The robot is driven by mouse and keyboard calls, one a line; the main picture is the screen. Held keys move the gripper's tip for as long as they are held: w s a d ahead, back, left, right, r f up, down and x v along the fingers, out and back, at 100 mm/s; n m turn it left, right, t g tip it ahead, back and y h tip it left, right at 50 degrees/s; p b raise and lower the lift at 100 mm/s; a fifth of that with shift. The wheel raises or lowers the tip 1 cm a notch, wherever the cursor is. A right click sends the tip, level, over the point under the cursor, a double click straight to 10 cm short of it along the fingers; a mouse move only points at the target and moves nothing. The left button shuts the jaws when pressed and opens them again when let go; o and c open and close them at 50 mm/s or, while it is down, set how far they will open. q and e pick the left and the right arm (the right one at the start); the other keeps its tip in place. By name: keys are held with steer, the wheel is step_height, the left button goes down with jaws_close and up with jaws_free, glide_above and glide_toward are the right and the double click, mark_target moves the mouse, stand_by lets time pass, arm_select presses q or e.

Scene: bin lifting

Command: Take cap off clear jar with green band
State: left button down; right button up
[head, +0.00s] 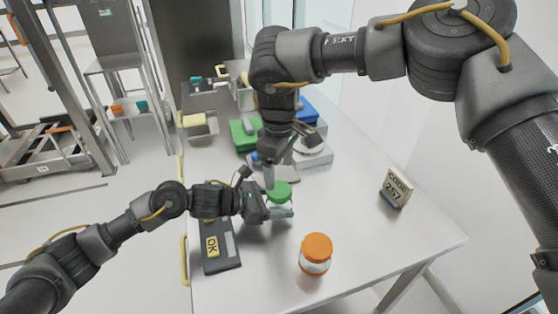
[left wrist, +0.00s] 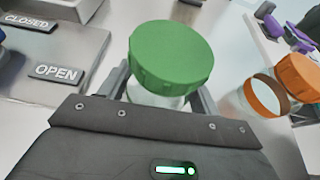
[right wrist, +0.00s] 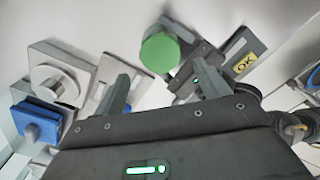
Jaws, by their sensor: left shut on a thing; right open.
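The clear jar (head: 281,212) stands on the table with its green cap (head: 280,191) on top. The cap is large in the left wrist view (left wrist: 171,52), with clear jar wall (left wrist: 150,97) below it. No separate green band can be made out. My left gripper (head: 266,208) is shut on the jar body below the cap, coming in from the left. My right gripper (head: 281,166) is open and empty, above and behind the jar. In the right wrist view the green cap (right wrist: 160,52) shows beyond the spread fingers.
An orange-capped jar (head: 316,252) stands at the front of the table (head: 355,220). A dark board with an OK label (head: 212,246) lies left. A small code sign (head: 396,188) stands right. Green (head: 243,134) and blue (head: 307,110) items and a white round device (head: 312,152) are behind.

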mark_target(279, 188)
steer(key=shift+f, duration=3.1)
steer(key=c, duration=1)
steer(key=n, duration=1.2)
steer(key=shift+n, duration=0.4)
steer(key=n, duration=0.4)
steer(key=shift+r, duration=0.1)
steer(key=o, duration=1.1)
